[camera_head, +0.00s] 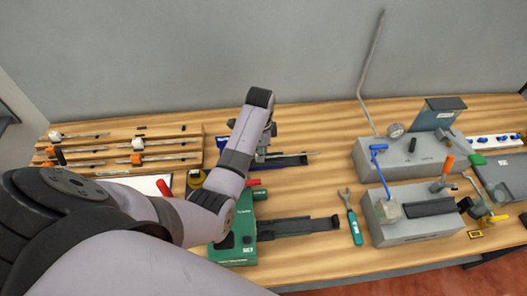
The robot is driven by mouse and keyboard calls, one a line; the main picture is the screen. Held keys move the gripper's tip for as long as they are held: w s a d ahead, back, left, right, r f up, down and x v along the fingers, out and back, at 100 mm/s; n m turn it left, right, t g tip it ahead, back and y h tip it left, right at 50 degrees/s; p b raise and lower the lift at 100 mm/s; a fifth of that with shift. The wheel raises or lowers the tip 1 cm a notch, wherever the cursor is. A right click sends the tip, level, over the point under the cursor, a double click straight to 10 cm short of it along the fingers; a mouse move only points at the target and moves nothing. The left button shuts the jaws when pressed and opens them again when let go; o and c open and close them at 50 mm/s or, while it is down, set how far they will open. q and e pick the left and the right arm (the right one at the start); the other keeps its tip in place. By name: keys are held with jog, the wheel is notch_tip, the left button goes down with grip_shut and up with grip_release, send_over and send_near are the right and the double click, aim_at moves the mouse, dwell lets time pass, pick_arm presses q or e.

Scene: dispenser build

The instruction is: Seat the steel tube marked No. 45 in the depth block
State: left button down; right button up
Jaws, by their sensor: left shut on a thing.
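My left arm comes in from the left and reaches over the bench. Its gripper (268,152) is small, dark and partly hidden behind the wrist. It is shut on a thin steel tube (306,153), which sticks out to the right above a black rail (290,161). No number can be read on the tube. I cannot tell whether the tube touches the rail. I cannot pick out the depth block for certain; the blue-based fixture (222,144) beside the gripper is mostly covered by my arm. My right gripper is not in view.
A wooden rack (190,148) with several rods stands at the back left. A green fixture (236,250) with a black rail (300,226) stands in front. A wrench (351,222) lies right of it. Grey blocks (420,222) (400,160) fill the right. Bare wood shows between them.

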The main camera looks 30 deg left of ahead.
pick_arm(q)
jog(key=shift+s+a, duration=0.35)
jog(key=shift+a, duration=0.1)
jog(key=c, duration=1.4)
grip_release()
jog(key=o, duration=0.3)
jog(key=shift+r, duration=0.1)
jog(key=shift+r, duration=3.4)
jog(key=shift+d+f, duration=0.1)
